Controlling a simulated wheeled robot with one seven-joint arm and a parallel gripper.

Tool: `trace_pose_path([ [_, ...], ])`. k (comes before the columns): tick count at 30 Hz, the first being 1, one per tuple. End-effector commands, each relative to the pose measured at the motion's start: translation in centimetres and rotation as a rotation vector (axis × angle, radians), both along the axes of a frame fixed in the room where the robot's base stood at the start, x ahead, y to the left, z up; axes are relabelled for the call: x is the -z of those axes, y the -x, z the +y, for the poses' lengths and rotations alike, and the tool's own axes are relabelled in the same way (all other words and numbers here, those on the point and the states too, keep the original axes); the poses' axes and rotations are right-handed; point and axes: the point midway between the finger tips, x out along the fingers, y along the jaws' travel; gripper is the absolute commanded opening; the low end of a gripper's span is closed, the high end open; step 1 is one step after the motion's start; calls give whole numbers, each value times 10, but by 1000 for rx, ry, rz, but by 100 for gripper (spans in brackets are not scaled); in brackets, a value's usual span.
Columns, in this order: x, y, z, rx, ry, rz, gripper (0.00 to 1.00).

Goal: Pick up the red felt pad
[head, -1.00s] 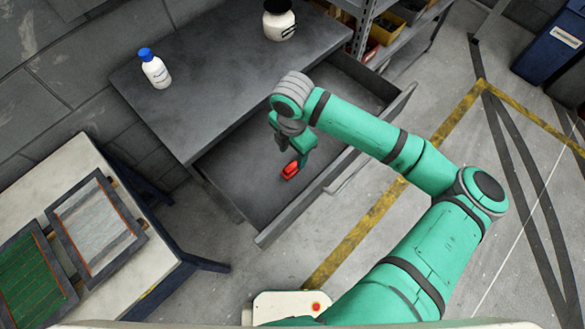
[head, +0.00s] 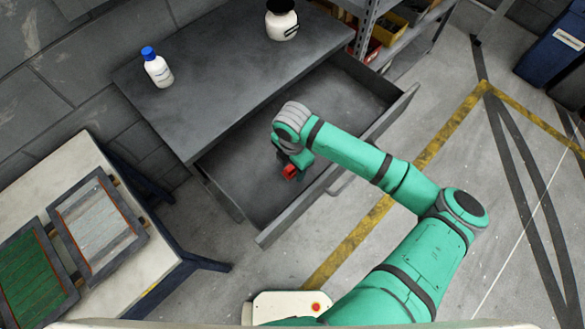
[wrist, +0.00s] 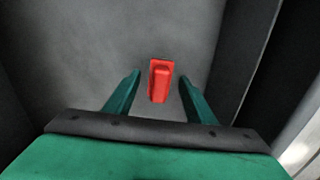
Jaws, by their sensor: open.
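The red felt pad (head: 290,172) lies on the floor of the open drawer (head: 255,205), a red block on a flat red base. In the wrist view the pad (wrist: 159,82) shows between and slightly beyond the tips of my gripper (wrist: 160,84). My gripper is open, with one finger on each side of the pad and a gap to each. In the head view my gripper (head: 293,166) is low inside the drawer at the pad and partly covers it. I cannot tell the exact height of the fingertips over the drawer floor.
The drawer's front wall (head: 340,170) and side walls stand around the gripper. The grey bench top (head: 215,70) overhangs the back and holds a blue-capped bottle (head: 157,68) and a black-capped jar (head: 282,20). A table with framed panels (head: 95,222) stands at left.

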Motion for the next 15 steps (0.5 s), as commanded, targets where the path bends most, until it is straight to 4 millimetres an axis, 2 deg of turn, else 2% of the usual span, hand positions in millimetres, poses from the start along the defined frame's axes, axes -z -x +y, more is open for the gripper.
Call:
trace_pose_path([
  [2,0,0,0,0,0,0,50],
  [6,0,0,0,0,0,0,17],
  [8,0,0,0,0,0,0,6],
  [15,-1,0,0,0,0,0,6],
])
